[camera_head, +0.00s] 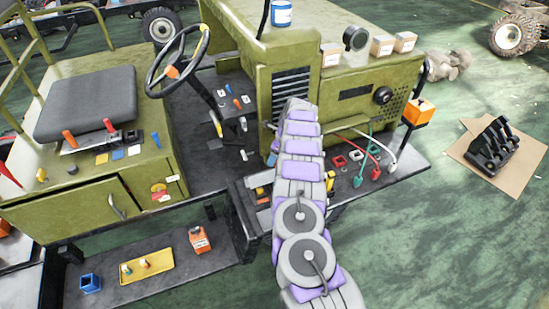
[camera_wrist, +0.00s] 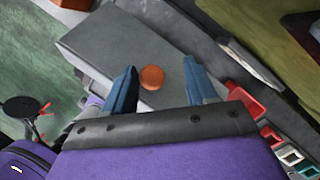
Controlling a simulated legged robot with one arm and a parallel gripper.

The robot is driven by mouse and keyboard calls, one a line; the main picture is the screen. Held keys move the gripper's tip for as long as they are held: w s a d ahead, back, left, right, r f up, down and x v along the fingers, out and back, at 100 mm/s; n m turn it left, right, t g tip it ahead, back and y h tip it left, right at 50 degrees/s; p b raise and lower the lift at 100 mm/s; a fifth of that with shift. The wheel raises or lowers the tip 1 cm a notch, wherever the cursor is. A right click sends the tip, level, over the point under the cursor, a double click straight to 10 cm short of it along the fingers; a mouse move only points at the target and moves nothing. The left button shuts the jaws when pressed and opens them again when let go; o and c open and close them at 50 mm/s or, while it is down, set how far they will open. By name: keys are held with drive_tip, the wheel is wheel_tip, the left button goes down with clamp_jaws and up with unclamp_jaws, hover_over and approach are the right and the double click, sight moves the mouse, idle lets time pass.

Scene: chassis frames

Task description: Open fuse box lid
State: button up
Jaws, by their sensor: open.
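In the wrist view a grey box (camera_wrist: 110,45), which looks like the fuse box, lies ahead of my gripper (camera_wrist: 160,68). Its upper face looks flat and closed. A round orange-copper knob or button (camera_wrist: 152,78) shows on the box between my two blue fingers. The fingers are apart, with nothing held between them. I cannot tell whether they touch the box. In the head view my purple and grey arm reaches toward the green vehicle and hides most of the gripper and the box.
The green vehicle body (camera_head: 345,110) stands close beyond my arm. Red, green and white clamp cables (camera_head: 372,160) lie on the ledge to the right. Red and teal sockets (camera_wrist: 245,102) sit right of my fingers. A steering wheel (camera_head: 178,60) stands left.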

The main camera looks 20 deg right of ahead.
drive_tip(key=p+v, duration=0.1)
drive_tip(key=v, duration=1.5)
drive_tip(key=shift+d+r, duration=0.2)
drive_tip(key=shift+d, duration=0.05)
drive_tip(key=n+t+h+b, duration=0.3)
drive_tip(key=n+b, duration=0.8)
drive_tip(key=n, duration=1.6)
hover_over(274, 170)
drive_tip(key=s+d, duration=0.2)
drive_tip(key=s, duration=0.2)
drive_tip(key=b+x, duration=0.2)
drive_tip(key=x, duration=1.5)
drive_tip(key=shift+w+a+f, duration=0.15)
drive_tip(key=shift+w+f, duration=0.1)
drive_tip(key=shift+f, duration=0.05)
clamp_jaws()
